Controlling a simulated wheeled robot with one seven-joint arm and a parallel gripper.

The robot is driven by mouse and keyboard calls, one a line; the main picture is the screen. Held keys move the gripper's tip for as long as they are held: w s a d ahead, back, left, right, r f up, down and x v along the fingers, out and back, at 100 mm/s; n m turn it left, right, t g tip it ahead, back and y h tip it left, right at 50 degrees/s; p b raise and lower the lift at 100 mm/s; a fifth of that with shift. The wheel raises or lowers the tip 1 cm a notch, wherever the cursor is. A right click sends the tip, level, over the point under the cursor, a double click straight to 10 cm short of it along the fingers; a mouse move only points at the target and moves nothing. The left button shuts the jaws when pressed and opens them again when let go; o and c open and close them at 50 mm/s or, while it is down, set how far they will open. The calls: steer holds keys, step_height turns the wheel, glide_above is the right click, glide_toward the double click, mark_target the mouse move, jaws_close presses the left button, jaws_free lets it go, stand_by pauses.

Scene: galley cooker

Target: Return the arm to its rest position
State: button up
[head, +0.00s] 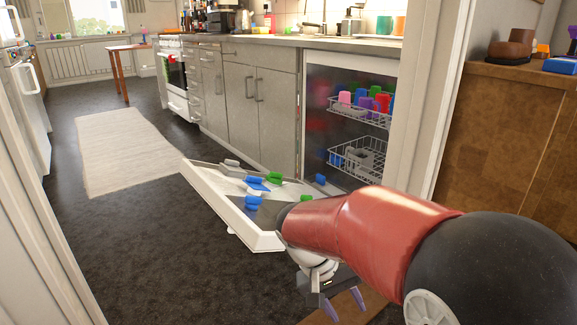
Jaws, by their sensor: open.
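My arm (365,232) reaches in from the lower right, red with a dark rounded joint near the camera. It stretches left across the front of the open dishwasher. My gripper (344,304) hangs below the arm's far end and points down. Its two purple fingertips are apart with nothing visible between them. It is in front of the lowered dishwasher door (213,200), to the right of the door's near corner. The arm hides part of the door and the floor behind it.
Colored items, some blue and green, lie on the dishwasher door. The upper rack (360,114) holds several colored cups; a lower rack (356,160) is below. A wooden cabinet (510,150) stands at right, a white door frame at left. Dark floor (150,235) and a rug (125,150) lie clear.

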steer(key=s+d+r+t+y, duration=0.2)
steer(key=s+r+t+y, duration=0.15)
steer(key=s, duration=0.25)
steer(key=s+d+r+t+y, duration=0.2)
steer(key=s+d+r+t, duration=0.15)
steer(key=s+r, duration=0.2)
step_height(320, 180, up, 12)
steer(key=a+p, duration=0.1)
steer(key=p, duration=1.2)
steer(key=shift+m, duration=0.3)
steer(key=shift+f, duration=0.1)
